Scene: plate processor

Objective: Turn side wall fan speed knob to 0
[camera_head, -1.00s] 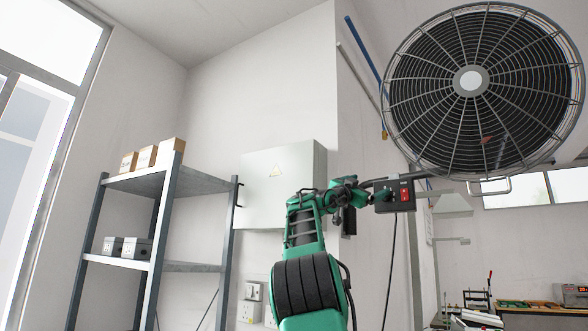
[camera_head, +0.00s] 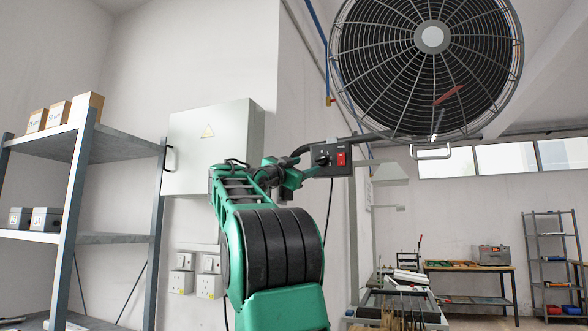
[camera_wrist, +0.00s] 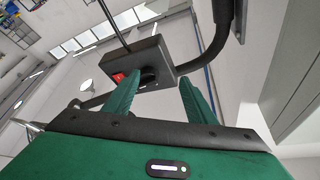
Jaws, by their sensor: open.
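The wall fan (camera_head: 428,38) is a large round caged fan at the upper right of the head view. Below it hangs a small dark control box (camera_head: 350,172) with a red switch (camera_head: 341,158) and a black knob (camera_head: 322,157). In the wrist view, the box (camera_wrist: 150,52) shows the red switch (camera_wrist: 118,78) and the knob (camera_wrist: 148,77) facing my gripper (camera_wrist: 158,90). My green fingers are open and empty. The knob lies between and a little beyond the fingertips, seemingly untouched. The knob's pointer and scale are too small to read.
A dark curved pipe (camera_wrist: 215,45) runs beside the box, and a cable hangs from it. A grey wall cabinet (camera_head: 212,140) is left of my arm. A metal shelf (camera_head: 75,150) with boxes stands further left. A workbench (camera_head: 470,268) is at the back right.

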